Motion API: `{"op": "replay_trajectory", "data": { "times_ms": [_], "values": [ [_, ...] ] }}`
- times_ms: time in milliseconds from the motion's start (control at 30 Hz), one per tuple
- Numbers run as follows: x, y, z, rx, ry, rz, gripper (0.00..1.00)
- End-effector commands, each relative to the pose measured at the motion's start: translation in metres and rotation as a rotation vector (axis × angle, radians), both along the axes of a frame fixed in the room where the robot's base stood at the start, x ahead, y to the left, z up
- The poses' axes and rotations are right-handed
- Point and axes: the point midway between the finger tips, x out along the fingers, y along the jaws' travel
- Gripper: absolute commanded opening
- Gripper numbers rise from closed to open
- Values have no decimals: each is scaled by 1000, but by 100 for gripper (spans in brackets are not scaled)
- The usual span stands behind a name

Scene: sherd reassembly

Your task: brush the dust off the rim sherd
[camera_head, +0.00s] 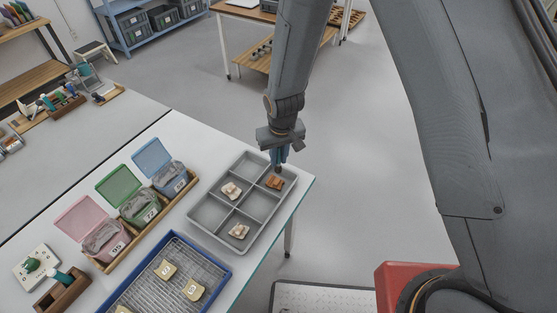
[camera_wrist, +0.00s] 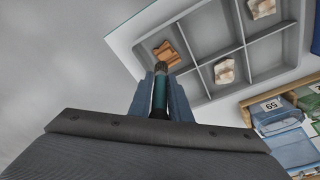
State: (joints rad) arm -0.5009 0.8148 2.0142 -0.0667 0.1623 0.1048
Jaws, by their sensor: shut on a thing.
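My gripper (camera_head: 281,158) points down over the far right corner of a grey divided tray (camera_head: 197,223). It is shut on a slim brush-like tool with a teal handle and dark end, which shows between the fingers in the wrist view (camera_wrist: 159,92). An orange-brown sherd (camera_head: 274,184) lies in the corner compartment under the tool's end; it also shows in the wrist view (camera_wrist: 167,54). I cannot tell whether the end touches it. Two paler sherds (camera_head: 231,190) (camera_head: 239,231) lie in other compartments. No label shows which one is the rim sherd.
A blue-edged rack (camera_head: 232,268) with several labelled cream pieces stands nearer on the white table. Pink, green and blue lidded boxes (camera_head: 140,205) stand in a wooden holder left of the tray. A small wooden stand (camera_head: 62,290) is at the lower left. The table edge is close right of the tray.

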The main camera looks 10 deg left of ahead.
Motion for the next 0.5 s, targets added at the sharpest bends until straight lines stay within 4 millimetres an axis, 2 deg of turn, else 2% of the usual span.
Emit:
{"op": "replay_trajectory", "data": {
  "times_ms": [167, 500],
  "values": [
    [0, 0, 17, 0, -1, 0, 0],
    [0, 0, 17, 0, -1, 0, 0]
  ]
}}
